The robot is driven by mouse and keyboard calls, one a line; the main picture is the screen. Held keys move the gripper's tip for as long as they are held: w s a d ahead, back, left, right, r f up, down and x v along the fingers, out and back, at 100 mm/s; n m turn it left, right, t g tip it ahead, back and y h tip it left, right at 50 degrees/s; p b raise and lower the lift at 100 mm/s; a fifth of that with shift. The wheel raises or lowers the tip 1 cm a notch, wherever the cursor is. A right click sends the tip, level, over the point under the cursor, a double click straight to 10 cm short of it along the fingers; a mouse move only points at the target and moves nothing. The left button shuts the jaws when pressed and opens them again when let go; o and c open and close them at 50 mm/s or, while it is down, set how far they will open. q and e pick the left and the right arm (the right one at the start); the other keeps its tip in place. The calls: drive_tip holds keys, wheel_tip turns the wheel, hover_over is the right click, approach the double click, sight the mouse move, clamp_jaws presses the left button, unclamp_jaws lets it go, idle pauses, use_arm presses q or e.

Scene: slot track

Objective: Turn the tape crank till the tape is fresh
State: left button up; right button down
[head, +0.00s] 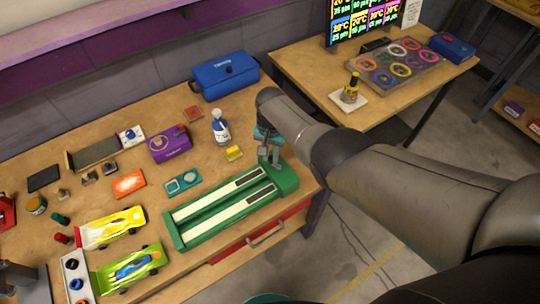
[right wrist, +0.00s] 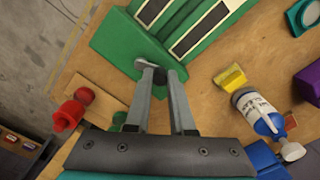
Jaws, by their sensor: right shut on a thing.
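A green track unit (head: 228,212) with two long white tape strips (head: 222,205) lies near the front edge of the wooden table. Its green end block (head: 286,179) is at the right, and shows in the right wrist view (right wrist: 118,42). My right gripper (head: 270,160) points down at this end; in the right wrist view its fingertips (right wrist: 160,76) are shut around a small dark grey crank knob (right wrist: 147,65). The fingers hide part of the crank. A dark grey shape at the lower left of the head view may be my left gripper (head: 18,278); its jaws are unclear.
A white-blue bottle (head: 220,130) and yellow block (head: 234,153) stand close behind the unit. A purple box (head: 169,144), blue case (head: 225,76) and toy cars (head: 112,228) are on the table. A second table (head: 300,66) stands at the right.

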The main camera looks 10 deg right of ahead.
sight(271, 157)
drive_tip(key=shift+w+m, duration=0.1)
drive_tip(key=shift+m, duration=0.2)
drive_tip(key=shift+d+r, duration=0.1)
drive_tip(key=c, duration=0.8)
unclamp_jaws()
drive_tip(key=shift+o, duration=0.2)
wheel_tip(271, 157, up, 7)
drive_tip(key=p, duration=0.4)
drive_tip(key=shift+p, duration=0.3)
wheel_tip(271, 157, up, 8)
drive_tip(key=shift+p, duration=0.3)
